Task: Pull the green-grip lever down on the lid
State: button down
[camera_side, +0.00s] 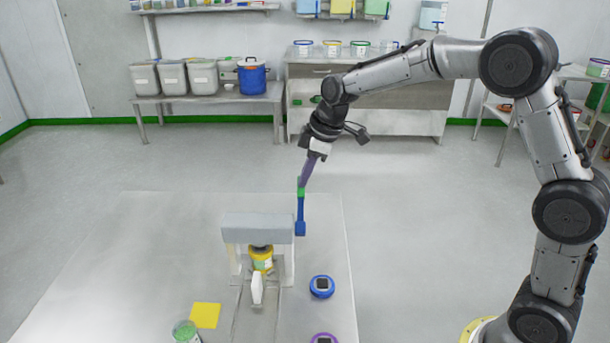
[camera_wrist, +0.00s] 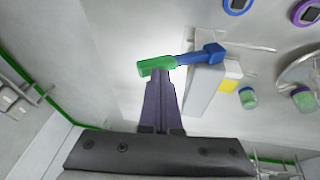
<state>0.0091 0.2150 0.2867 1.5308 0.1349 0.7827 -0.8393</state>
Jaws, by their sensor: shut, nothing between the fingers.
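The lever has a green grip (camera_side: 301,192) on a blue arm (camera_side: 300,215) and stands upright at the right end of a grey crossbar (camera_side: 258,226). The grip (camera_wrist: 150,67) and blue arm (camera_wrist: 196,57) also show in the wrist view. My gripper (camera_side: 303,183) has purple fingers, shut and empty, pointing down at the grip's upper end. In the wrist view my gripper's fingertips (camera_wrist: 161,76) meet the green grip's edge; I cannot tell contact from a small gap. I cannot clearly tell which part is the lid.
A yellow-banded jar (camera_side: 262,258) stands under the crossbar, with a white piece (camera_side: 257,289) before it. A blue round device (camera_side: 322,286) and a purple one (camera_side: 324,339) are to the right. A yellow square (camera_side: 205,315) and a green-filled jar (camera_side: 186,332) are front left.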

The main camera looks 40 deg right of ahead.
jog(key=w+d+f+m+g+y, duration=0.1)
jog(key=w+d+f+g+y, duration=0.1)
jog(key=f, duration=0.5)
jog(key=shift+w+d+g+y, duration=0.3)
jog(key=shift+d+g+y, duration=0.25)
jog(key=shift+g+y, duration=0.8)
dwell(0.5)
jog(key=shift+r, duration=0.1)
notch_tip(320, 180, up, 17)
jog(key=s+d, duration=0.1)
jog(key=d, duration=0.1)
jog(key=shift+d, duration=0.2)
dwell(0.5)
